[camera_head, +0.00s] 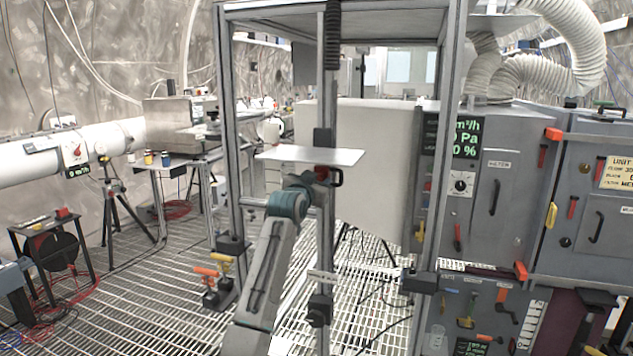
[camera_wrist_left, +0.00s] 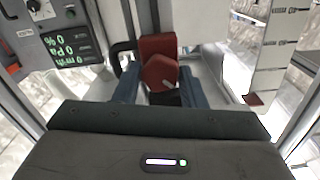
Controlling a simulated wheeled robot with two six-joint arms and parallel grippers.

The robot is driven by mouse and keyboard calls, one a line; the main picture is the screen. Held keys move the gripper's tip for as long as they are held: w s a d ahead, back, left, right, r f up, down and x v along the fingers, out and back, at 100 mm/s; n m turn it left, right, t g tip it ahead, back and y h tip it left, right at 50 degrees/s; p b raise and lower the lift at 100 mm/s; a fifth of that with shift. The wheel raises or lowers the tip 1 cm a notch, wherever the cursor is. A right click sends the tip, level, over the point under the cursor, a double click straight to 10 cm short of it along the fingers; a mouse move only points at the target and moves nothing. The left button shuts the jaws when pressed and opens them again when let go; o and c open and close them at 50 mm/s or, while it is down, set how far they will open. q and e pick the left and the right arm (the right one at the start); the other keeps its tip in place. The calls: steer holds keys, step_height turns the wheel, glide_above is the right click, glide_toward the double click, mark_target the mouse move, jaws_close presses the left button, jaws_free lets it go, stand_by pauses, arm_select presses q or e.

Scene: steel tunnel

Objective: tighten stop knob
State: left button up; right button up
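The stop knob is red. It shows in the left wrist view (camera_wrist_left: 160,73) between my two blue-grey fingertips and fills the gap between them. In the head view, the knob (camera_head: 322,172) shows as a small red part on the upright post, just under a white plate (camera_head: 310,155), largely hidden by my wrist. My left gripper (camera_head: 318,182) is raised to the post and appears shut on the knob; it also shows in the left wrist view (camera_wrist_left: 160,88). Contact on each side is hard to make out. My right gripper is in neither view.
An aluminium frame (camera_head: 228,130) surrounds the post (camera_head: 327,235). A pale panel (camera_head: 375,150) stands behind it. Grey cabinets (camera_head: 500,190) with handles and a green readout (camera_head: 467,137) stand close on the right. The grated floor (camera_head: 150,290) is open on the left.

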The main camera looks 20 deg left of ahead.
arm_select(q)
steer(key=c, duration=0.5)
steer(key=shift+o, duration=0.2)
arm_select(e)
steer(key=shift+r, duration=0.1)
arm_select(q)
steer(key=shift+d+m+p, duration=0.1)
steer(key=shift+m+p, duration=1.55)
steer(key=shift+m, duration=2.35)
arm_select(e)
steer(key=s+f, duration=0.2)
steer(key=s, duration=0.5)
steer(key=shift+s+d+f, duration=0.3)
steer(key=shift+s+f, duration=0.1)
arm_select(q)
steer(key=o, duration=1)
